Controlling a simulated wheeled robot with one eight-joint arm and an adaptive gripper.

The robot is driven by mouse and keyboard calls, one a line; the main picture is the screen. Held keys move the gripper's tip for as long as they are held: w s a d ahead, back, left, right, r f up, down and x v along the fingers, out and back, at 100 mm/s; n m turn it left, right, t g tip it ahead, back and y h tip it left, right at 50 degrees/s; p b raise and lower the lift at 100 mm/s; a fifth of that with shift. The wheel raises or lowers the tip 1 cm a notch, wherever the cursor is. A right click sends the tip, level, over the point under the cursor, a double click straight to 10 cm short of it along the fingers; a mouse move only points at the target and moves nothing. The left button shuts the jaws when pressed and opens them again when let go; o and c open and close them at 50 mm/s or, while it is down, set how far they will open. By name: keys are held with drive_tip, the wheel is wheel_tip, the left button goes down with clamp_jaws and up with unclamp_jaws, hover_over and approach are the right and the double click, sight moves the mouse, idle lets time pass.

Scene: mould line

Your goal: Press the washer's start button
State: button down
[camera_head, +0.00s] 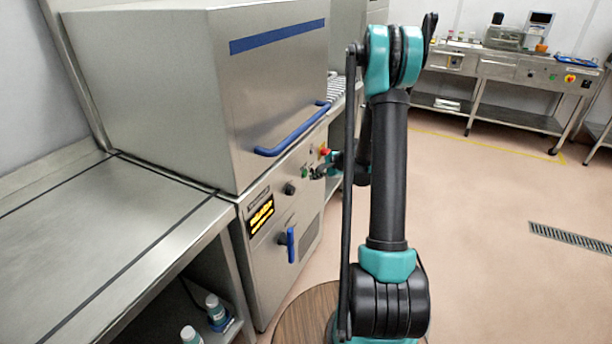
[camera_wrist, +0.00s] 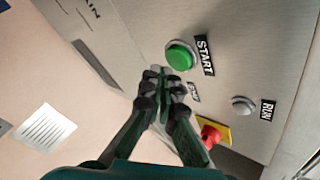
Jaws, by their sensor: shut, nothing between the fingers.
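The washer (camera_head: 270,80) is a large steel machine with a blue handle (camera_head: 292,138) across its hood, and a control panel lies below the hood. In the wrist view its start button (camera_wrist: 180,56) is a round green button in a grey ring, beside a black START label (camera_wrist: 204,55). My gripper (camera_wrist: 163,76) is shut and empty. Its fingertips are just below and left of the green button in the picture; I cannot tell whether they touch it. In the head view my gripper (camera_head: 320,172) is small and dark at the washer's front panel.
A red button on a yellow plate (camera_wrist: 212,133) sits close to my fingers, with a grey RUN lamp (camera_wrist: 242,105) beside it. The washer front also has an amber display (camera_head: 261,215) and a blue lever (camera_head: 291,244). A steel table (camera_head: 100,240) adjoins left; floor is open right.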

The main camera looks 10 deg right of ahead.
drive_tip(key=shift+w+a, duration=0.15)
idle(0.7)
drive_tip(key=shift+w+a, duration=0.1)
drive_tip(key=shift+a, duration=0.05)
drive_tip(key=shift+w+a, duration=0.25)
drive_tip(key=shift+a, duration=0.15)
idle(0.8)
drive_tip(key=shift+d, duration=0.1)
drive_tip(key=shift+s+d, duration=0.5)
drive_tip(key=shift+d, duration=0.1)
drive_tip(key=shift+d, duration=0.1)
drive_tip(key=s+d, duration=0.1)
drive_tip(key=d, duration=0.1)
drive_tip(key=s+d, duration=0.2)
idle(0.6)
idle(0.5)
